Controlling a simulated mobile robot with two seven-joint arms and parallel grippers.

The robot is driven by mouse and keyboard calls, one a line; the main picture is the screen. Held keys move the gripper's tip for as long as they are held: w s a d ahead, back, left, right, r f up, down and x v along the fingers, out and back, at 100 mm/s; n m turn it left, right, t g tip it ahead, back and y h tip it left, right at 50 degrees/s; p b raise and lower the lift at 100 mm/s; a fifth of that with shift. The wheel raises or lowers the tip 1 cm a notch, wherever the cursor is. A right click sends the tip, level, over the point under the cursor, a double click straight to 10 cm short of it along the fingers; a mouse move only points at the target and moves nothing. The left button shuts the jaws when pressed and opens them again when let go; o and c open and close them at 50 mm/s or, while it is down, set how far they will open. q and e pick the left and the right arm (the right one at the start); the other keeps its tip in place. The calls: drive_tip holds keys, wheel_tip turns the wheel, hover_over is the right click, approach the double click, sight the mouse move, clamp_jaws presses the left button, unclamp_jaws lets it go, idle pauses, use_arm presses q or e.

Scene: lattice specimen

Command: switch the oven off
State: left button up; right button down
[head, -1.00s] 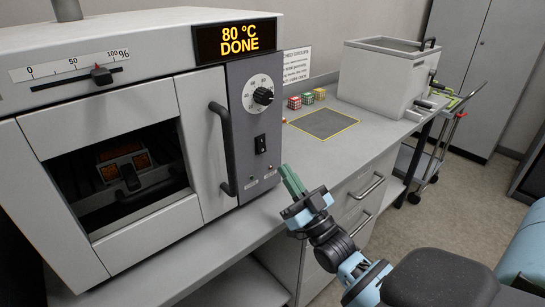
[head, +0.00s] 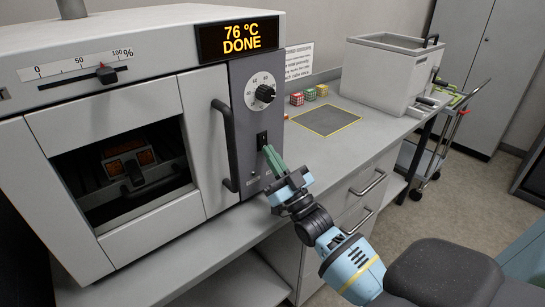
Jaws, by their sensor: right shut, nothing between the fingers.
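The oven (head: 160,213) stands at the left, its door shut, with a dark window. Its display (head: 237,36) reads 76 °C DONE. On its dark control panel are a round dial (head: 265,94) and, below it, a black rocker switch (head: 262,139). My right gripper (head: 269,152) is shut and empty, with its green fingertips at the lower part of the switch. Whether the tips touch the switch I cannot tell, and the fingers hide part of the panel below it. My left gripper is not in view.
The black door handle (head: 224,145) sticks out just left of the panel. Small coloured cubes (head: 310,95) lie on the counter behind a yellow-edged dark mat (head: 326,120).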

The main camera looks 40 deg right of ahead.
drive_tip(key=shift+w+r, duration=0.2)
drive_tip(key=shift+r, duration=0.2)
drive_tip(key=r, duration=0.3)
drive_tip(key=shift+s+d+r, duration=0.15)
drive_tip(key=shift+s+r, duration=0.05)
drive_tip(key=shift+r, duration=0.05)
drive_tip(key=s+a, duration=0.8)
drive_tip(key=s, duration=0.5)
drive_tip(key=shift+s+a+r, duration=0.15)
drive_tip(key=shift+a+r, duration=0.15)
drive_tip(key=shift+r, duration=0.05)
